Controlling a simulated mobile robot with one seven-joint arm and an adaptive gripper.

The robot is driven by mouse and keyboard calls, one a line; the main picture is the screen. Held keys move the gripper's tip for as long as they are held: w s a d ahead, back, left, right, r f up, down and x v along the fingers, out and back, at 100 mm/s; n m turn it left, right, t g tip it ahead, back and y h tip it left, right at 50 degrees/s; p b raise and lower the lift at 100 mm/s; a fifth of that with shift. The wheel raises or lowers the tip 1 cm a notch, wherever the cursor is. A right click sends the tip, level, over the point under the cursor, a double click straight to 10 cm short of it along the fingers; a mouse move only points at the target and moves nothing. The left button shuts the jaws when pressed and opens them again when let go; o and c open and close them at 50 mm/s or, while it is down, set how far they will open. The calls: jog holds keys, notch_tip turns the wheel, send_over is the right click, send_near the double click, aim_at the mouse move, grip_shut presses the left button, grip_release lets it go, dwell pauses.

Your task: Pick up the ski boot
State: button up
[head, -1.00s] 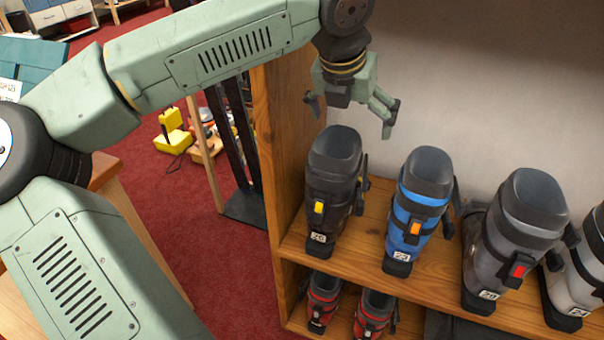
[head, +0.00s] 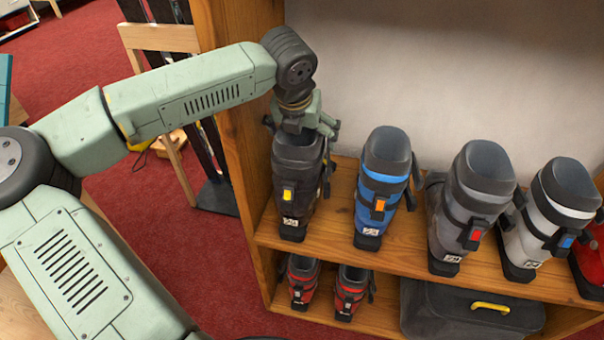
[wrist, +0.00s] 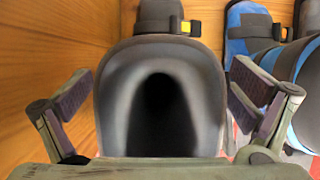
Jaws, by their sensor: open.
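The black ski boot (head: 298,181) with a yellow buckle stands upright at the left end of the upper shelf. My gripper (head: 303,128) is right above its cuff, its fingers to either side of the cuff top in the head view. In the wrist view the boot's open collar (wrist: 160,60) fills the middle, and the two open fingers of my gripper (wrist: 160,105) stand left and right of it with gaps. The gripper holds nothing. Other ski boots stand to the right: a blue one (head: 381,190), a dark grey one (head: 472,205) and a light grey one (head: 547,220).
The shelf's wooden side panel (head: 235,130) rises close to the left of the black boot. Red boots (head: 350,292) and a dark case (head: 465,312) with a yellow handle sit on the lower shelf. Bare shelf (head: 340,200) shows between the black and blue boots.

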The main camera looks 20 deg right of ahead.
jog(key=shift+c, duration=0.4)
jog(key=c, duration=1.7)
